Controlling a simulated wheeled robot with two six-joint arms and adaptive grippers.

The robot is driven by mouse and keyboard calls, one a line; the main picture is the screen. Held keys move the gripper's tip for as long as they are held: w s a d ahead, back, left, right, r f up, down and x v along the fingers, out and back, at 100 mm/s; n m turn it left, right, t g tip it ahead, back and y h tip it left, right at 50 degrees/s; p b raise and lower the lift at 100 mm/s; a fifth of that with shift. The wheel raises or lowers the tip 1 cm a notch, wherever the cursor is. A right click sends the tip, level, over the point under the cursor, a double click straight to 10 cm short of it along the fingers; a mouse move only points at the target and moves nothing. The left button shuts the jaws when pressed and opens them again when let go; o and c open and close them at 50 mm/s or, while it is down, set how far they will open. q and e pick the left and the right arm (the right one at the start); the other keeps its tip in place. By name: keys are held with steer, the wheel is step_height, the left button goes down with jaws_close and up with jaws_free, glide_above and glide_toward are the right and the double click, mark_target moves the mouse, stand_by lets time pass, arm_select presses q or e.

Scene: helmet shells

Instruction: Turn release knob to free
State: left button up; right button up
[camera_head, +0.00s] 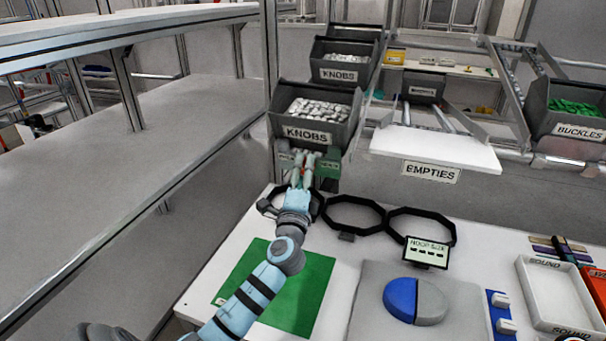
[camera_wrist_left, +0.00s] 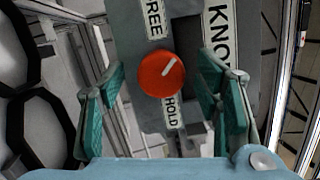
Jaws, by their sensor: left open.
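The release knob (camera_wrist_left: 155,82) is a round red dial with a white pointer mark, seen in the left wrist view. Its mark slants to the upper right. A FREE label (camera_wrist_left: 153,18) is above it and a HOLD label (camera_wrist_left: 172,112) below it. My left gripper (camera_head: 304,160) reaches the front of the near KNOBS bin (camera_head: 342,138) in the head view. Its green-padded fingers also show in the wrist view (camera_wrist_left: 162,100), open on either side of the knob with gaps. In the head view the fingers mostly hide the knob. My right gripper is not in view.
Black octagonal rings (camera_head: 352,228) lie on the white bench below the bin. An EMPTIES shelf (camera_head: 435,148) juts out to the right. A green mat (camera_head: 310,310) lies under my left arm. A blue and grey disc (camera_head: 400,300) and a white tray (camera_head: 545,300) are further right.

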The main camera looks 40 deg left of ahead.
arm_select(q)
steer(key=v, duration=1.2)
